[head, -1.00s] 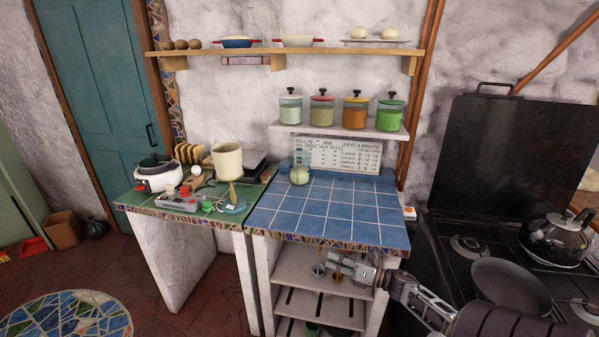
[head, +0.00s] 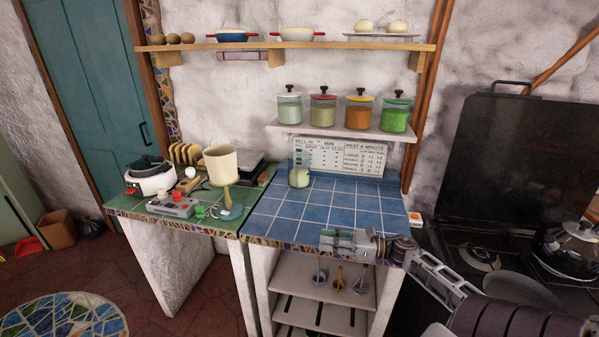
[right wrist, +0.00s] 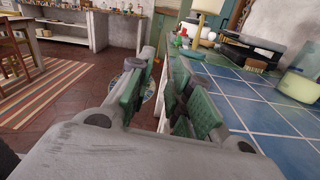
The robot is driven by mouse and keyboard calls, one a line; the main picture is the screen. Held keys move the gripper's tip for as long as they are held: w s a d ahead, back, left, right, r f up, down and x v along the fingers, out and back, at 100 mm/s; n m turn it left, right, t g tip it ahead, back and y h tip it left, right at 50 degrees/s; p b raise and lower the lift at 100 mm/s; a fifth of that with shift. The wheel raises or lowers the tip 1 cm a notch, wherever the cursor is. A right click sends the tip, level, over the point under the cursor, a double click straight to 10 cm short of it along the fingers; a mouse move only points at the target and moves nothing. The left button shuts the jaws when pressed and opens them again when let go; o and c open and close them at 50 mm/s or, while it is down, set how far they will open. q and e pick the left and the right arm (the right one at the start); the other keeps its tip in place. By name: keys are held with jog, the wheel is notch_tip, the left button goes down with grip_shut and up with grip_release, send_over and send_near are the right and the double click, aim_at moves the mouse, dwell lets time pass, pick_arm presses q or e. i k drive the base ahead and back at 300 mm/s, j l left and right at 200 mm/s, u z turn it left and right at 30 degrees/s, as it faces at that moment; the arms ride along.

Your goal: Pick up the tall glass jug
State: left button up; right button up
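The tall glass jug (head: 300,170) stands upright at the back left of the blue tiled counter (head: 335,215). It is clear, with something pale in its lower part. In the right wrist view the jug (right wrist: 302,75) shows at the right edge, partly cut off. My right gripper (head: 324,241) is at the counter's front edge, in front of the jug and a little to its right, pointing left. In the right wrist view its green-padded fingers (right wrist: 160,98) are apart with nothing between them. My left gripper is not in view.
A green counter (head: 128,205) on the left holds a white cooker (head: 151,178), a cream pot (head: 221,164) and a red-buttoned device (head: 173,206). Several lidded jars (head: 361,112) stand on a low shelf. A stove (head: 480,255) is at right. The blue tiles are mostly clear.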

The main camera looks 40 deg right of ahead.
aim_at(299, 172)
jog(key=i+l, duration=0.6)
jog(key=l, duration=0.2)
jog(key=i+l, duration=0.25)
jog(key=l, duration=0.2)
